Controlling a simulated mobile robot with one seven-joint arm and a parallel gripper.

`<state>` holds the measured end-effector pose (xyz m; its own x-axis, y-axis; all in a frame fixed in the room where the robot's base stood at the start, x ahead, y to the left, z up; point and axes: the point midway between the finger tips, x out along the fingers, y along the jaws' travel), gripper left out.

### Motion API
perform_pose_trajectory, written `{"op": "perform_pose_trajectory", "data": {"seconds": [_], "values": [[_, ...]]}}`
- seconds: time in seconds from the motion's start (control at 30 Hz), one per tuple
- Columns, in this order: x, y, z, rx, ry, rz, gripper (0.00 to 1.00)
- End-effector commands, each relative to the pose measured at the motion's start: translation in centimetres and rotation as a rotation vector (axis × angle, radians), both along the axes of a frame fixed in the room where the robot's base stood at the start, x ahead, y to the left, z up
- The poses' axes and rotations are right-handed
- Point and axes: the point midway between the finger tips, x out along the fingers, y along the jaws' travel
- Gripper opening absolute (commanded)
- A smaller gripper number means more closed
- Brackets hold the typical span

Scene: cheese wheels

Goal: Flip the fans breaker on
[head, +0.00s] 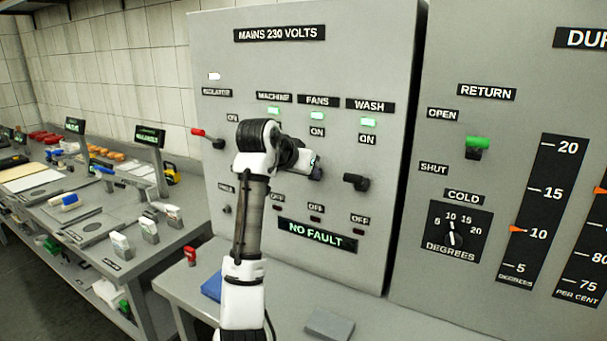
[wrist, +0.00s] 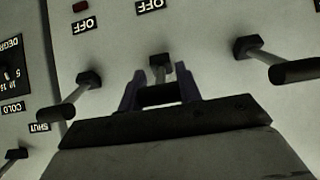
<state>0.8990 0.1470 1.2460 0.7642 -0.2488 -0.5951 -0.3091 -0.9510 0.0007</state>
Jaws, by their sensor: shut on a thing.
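The grey mains panel (head: 330,60) stands upright in front of me. The fans label (head: 317,101) has a green lamp (head: 318,113) under it, which looks lit, with ON below. My gripper (wrist: 160,88) is at the panel in the fans column, between ON and OFF. In the wrist view, which is upside down, its two fingers are shut around the dark handle of the fans breaker (wrist: 160,66), near an OFF label (wrist: 150,5). In the head view my arm hides that breaker, and its exact tilt cannot be told.
The wash breaker (head: 356,182) is close on the right; it also shows in the wrist view (wrist: 75,98). The machine breaker (wrist: 270,60) is on the other side. The red-handled isolator (head: 205,136) is at left. A NO FAULT display (head: 317,235) is below.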

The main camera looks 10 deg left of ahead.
Motion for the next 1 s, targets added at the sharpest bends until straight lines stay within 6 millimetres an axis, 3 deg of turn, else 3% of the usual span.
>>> {"op": "perform_pose_trajectory", "data": {"seconds": [0.57, 0.6, 0.7, 0.77, 1.0], "values": [[0.16, -0.06, 0.08, 0.012, 0.033, -0.001, 0.00], [0.16, -0.06, 0.08, 0.012, 0.033, -0.001, 0.38], [0.17, -0.06, 0.09, 0.012, 0.033, -0.001, 0.51], [0.17, -0.05, 0.11, 0.011, 0.032, -0.001, 0.56], [0.14, -0.03, 0.13, 0.011, 0.031, -0.001, 0.56]]}}
